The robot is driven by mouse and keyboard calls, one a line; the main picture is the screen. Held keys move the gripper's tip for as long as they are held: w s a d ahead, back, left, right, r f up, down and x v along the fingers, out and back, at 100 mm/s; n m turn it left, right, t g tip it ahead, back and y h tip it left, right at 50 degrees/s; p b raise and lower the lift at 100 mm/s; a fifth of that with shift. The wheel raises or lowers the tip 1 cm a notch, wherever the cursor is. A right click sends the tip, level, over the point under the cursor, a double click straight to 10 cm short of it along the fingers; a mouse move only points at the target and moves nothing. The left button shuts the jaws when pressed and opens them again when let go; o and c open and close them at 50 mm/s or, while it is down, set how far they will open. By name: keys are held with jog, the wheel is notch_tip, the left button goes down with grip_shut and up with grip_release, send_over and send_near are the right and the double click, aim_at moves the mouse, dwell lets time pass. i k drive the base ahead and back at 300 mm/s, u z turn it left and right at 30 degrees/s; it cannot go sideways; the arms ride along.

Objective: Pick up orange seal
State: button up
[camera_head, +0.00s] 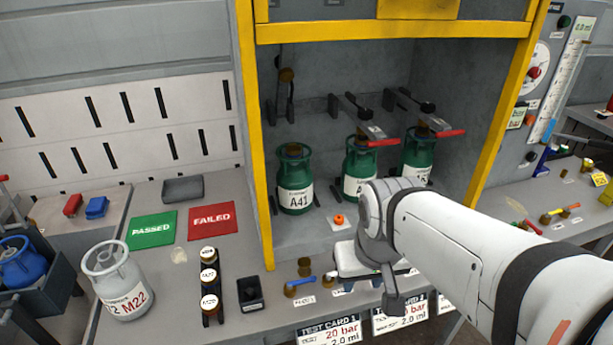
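A small orange seal (338,219) lies on a white square on the grey bench, inside the yellow-framed bay. My white arm reaches in from the lower right. My gripper (390,297) hangs down at the arm's end, to the right of the seal and nearer the bench's front edge. It looks apart from the seal. Its fingers are too small and too much covered by the wrist to show whether they are open or shut.
Green cylinders, one marked A41 (295,181), stand behind the seal. The yellow post (252,130) bounds the bay at left. A grey M22 cylinder (117,283), a rack of round caps (210,288) and a black block (250,294) stand at left. Small fittings (304,267) lie in front.

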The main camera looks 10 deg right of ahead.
aim_at(338, 220)
jog(key=u, duration=3)
jog(key=k, duration=2.6)
jog(key=z, duration=1)
jog(key=i, duration=1)
